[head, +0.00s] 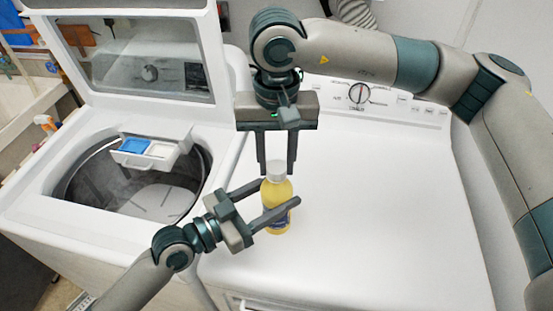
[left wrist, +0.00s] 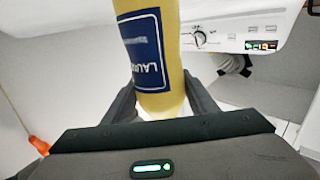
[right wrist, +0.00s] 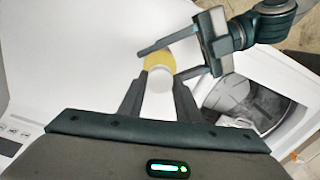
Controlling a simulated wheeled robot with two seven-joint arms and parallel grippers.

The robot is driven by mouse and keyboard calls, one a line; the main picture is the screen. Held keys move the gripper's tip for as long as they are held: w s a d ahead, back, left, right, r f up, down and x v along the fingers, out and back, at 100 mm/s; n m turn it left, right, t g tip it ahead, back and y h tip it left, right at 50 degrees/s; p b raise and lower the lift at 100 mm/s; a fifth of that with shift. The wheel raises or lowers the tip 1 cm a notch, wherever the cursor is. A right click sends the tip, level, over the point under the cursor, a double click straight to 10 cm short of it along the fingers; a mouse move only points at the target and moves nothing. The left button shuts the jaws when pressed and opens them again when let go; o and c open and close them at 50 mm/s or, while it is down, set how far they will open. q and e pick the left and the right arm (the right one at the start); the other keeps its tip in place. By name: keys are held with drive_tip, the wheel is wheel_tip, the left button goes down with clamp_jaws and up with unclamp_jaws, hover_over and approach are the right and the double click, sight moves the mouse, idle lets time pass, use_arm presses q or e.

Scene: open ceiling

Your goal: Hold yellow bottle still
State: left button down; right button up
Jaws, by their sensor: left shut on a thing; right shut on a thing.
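The yellow bottle (head: 277,215) with a white cap (head: 277,169) stands upright on the white top of the right machine. My left gripper (head: 278,195) comes in from the left and is shut on the bottle's body. In the left wrist view the bottle (left wrist: 178,60) and its blue label (left wrist: 143,50) stand between the fingers. My right gripper (head: 277,168) points down from above and is shut on the cap. In the right wrist view the cap (right wrist: 158,80) sits between its fingertips, with the yellow body (right wrist: 160,62) partly hidden below.
The white machine top (head: 380,210) is clear around the bottle. A control panel with a dial (head: 358,94) runs along its back. At the left, a washer (head: 60,245) stands with its lid (head: 140,60) raised and its drum open. An open drawer with a blue part (head: 135,146) shows at the drum's rim.

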sight(277, 166)
drive_tip(key=shift+r, duration=0.45)
idle(0.5)
drive_tip(key=shift+r, duration=0.65)
drive_tip(key=shift+r, duration=0.1)
drive_tip(key=shift+r, duration=1.9)
use_arm(q)
drive_tip(key=c, duration=0.7)
unclamp_jaws()
drive_tip(key=shift+o, duration=0.2)
